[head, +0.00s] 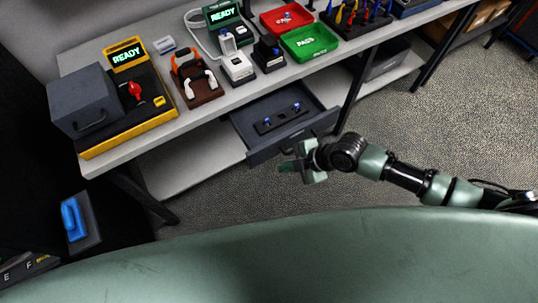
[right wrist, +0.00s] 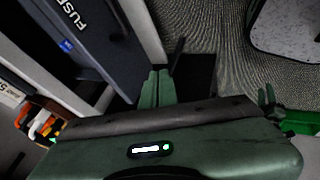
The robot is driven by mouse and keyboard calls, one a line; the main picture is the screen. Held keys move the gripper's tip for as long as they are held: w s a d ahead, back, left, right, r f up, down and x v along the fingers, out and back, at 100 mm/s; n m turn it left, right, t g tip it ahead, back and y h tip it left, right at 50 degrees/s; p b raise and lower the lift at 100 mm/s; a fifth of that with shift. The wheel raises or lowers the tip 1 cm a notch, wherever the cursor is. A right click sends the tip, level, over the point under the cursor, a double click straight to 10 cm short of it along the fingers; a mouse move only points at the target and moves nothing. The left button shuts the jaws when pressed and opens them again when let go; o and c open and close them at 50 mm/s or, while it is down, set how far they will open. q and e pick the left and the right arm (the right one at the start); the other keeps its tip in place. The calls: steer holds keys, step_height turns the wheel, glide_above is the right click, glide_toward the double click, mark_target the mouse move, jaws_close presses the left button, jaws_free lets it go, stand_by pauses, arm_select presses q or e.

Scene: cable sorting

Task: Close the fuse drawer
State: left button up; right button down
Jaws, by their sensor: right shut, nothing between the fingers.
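The fuse drawer (head: 270,149) is a dark grey drawer under the workbench, and it stands pulled out. A dark strip with small blue-topped parts (head: 281,118) lies inside it. In the right wrist view the drawer's front panel (right wrist: 88,42) shows the letters "FUS" and a small blue mark. My right gripper (head: 285,168) is just in front of the drawer front, on its outer side. Its green fingers (right wrist: 156,88) are together and hold nothing. I cannot tell whether they touch the panel. My left gripper is not in view.
The workbench (head: 215,112) above the drawer carries a grey box with a yellow base (head: 128,139), an orange-handled tool stand (head: 200,88) and red (head: 270,22) and green trays (head: 322,46). A bench leg (head: 352,95) stands right of the drawer. The carpet to the right is clear.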

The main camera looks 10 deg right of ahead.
mark_target(260, 161)
steer(key=shift+w+a+f+p, duration=0.25)
steer(key=shift+w+a+f, duration=0.35)
steer(key=shift+w, duration=0.3)
steer(key=shift+w+a+f+p, duration=0.3)
steer(key=shift+w+a+f, duration=0.35)
steer(key=shift+w, duration=0.25)
steer(key=shift+w+a+f+p, duration=0.25)
steer(key=shift+w+a+f, duration=0.35)
steer(key=shift+w, duration=0.3)
